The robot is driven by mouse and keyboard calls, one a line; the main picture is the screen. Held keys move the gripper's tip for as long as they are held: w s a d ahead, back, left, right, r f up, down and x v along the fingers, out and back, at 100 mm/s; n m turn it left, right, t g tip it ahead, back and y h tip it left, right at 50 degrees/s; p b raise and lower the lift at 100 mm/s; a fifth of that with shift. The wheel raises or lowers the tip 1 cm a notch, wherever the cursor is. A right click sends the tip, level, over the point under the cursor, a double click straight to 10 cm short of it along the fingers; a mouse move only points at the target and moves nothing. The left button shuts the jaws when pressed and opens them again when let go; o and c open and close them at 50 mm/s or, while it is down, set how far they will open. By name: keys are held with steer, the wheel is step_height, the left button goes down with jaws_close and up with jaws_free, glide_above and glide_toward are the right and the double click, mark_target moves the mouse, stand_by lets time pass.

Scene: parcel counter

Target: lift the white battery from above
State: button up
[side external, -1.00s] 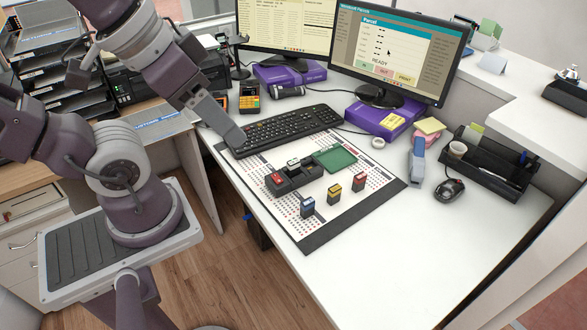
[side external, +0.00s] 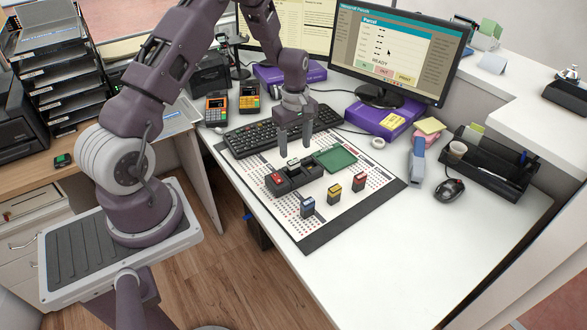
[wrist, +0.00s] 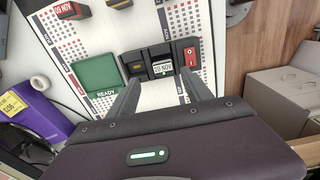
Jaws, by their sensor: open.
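The white battery (side external: 293,162) shows as a small pale block at the back of the black holder (side external: 283,190) on the printed mat. In the wrist view the pale block (wrist: 162,67), marked "20 NOV", lies in line with the holder's middle bay. I cannot tell how deep it sits. My gripper (side external: 295,154) points down, open and empty, with its fingertips close above and to either side of the white battery. In the wrist view my gripper (wrist: 160,77) has one finger on each side of it.
A red block (side external: 277,178) sits in the holder beside the white battery. A green tray (side external: 336,158) lies to the right. Blue (side external: 307,208), yellow (side external: 334,194) and red (side external: 359,183) blocks stand in front. The keyboard (side external: 252,138) is behind; the right front counter is clear.

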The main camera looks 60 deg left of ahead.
mark_target(294, 161)
steer(key=f, duration=0.7)
steer(key=shift+s, duration=0.25)
steer(key=shift+r, duration=0.1)
jaws_close()
